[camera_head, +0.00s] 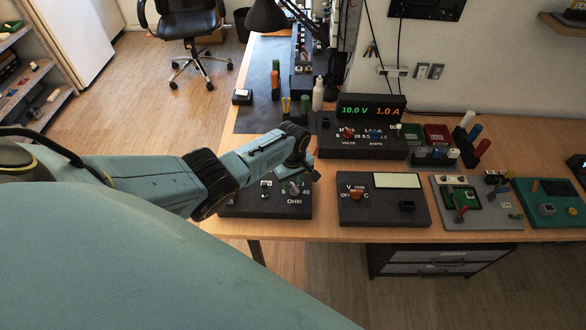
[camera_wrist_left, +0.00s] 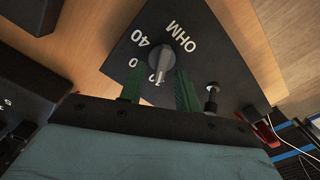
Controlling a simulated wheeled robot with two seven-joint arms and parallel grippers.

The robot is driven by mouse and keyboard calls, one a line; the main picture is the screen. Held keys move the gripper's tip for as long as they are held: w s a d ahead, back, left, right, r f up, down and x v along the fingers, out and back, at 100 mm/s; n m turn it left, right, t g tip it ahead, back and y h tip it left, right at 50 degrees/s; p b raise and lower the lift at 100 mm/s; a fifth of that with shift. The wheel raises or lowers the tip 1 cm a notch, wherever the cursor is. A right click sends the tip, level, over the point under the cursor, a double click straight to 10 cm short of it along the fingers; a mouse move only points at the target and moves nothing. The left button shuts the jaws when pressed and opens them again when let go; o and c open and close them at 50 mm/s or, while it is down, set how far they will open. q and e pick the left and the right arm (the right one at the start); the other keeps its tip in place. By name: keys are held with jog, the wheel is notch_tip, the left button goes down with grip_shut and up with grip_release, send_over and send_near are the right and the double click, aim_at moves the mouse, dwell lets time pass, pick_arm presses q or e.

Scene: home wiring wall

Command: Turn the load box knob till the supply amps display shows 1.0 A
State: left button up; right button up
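The load box (camera_head: 265,204) is a dark box marked OHM near the table's front edge, under my left gripper (camera_head: 304,176). Its grey knob (camera_head: 293,188) also shows in the left wrist view (camera_wrist_left: 160,62), with its pointer toward the gripper. There the left gripper (camera_wrist_left: 159,76) has its green fingers apart, with the knob near their tips and gaps on both sides. The supply (camera_head: 362,138) stands behind, and its display (camera_head: 371,109) reads 10.0 V in green and 1.0 A in orange. My right gripper is not in view.
A meter box (camera_head: 383,212) with an orange knob sits to the right of the load box. Further right are a grey board (camera_head: 478,216) and a green board (camera_head: 550,211). A white bottle (camera_head: 318,94) and a lamp (camera_head: 268,16) stand behind the arm.

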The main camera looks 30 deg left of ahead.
aim_at(293, 184)
pick_arm(q)
jog(key=shift+r, duration=0.1)
jog(key=shift+r, duration=0.3)
notch_tip(293, 184, up, 13)
jog(key=p, duration=0.4)
jog(key=shift+f, duration=0.2)
